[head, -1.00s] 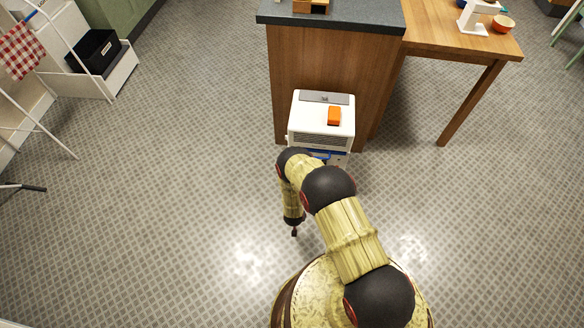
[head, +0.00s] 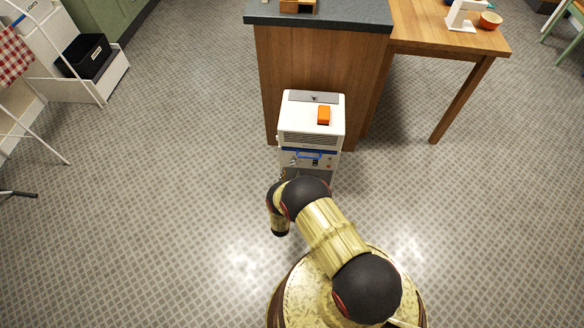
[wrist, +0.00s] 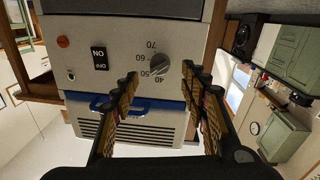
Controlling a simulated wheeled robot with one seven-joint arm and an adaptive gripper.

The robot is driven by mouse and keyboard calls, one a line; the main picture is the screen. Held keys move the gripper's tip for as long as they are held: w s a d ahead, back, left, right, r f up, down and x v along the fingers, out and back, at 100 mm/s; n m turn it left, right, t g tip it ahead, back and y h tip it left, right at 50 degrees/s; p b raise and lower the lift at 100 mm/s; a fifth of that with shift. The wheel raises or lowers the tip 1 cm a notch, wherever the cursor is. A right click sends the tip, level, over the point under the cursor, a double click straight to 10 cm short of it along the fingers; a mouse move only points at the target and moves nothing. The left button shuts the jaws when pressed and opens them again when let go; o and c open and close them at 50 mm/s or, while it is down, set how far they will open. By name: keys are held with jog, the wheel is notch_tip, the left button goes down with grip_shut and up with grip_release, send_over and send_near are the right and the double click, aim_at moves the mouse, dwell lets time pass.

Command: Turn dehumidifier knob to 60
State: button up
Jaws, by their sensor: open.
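The dehumidifier (head: 309,112) is a white box on the floor against the wooden counter. Its front panel fills the middle of the wrist view, turned upside down. The grey round knob (wrist: 160,63) sits on that panel beside printed numbers 40, 50, 60 and 70. I cannot tell exactly which number its pointer marks. My gripper (wrist: 158,84) is open and empty, its fingers pointing at the panel on either side of the knob's position in the picture. I cannot see any contact. In the head view my arm hides most of the gripper.
A blue handle (wrist: 118,106) and an on/off switch (wrist: 99,58) are on the same front. The wooden counter (head: 312,75) stands behind. Open tiled floor (head: 170,190) lies to both sides.

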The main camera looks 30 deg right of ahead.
aim_at(293, 163)
jog(key=b+x, duration=0.1)
jog(key=x, duration=0.4)
jog(key=shift+w+d+b, duration=0.25)
jog(key=shift+w+b, duration=0.05)
jog(key=shift+c, duration=1.2)
jog(key=c, duration=0.9)
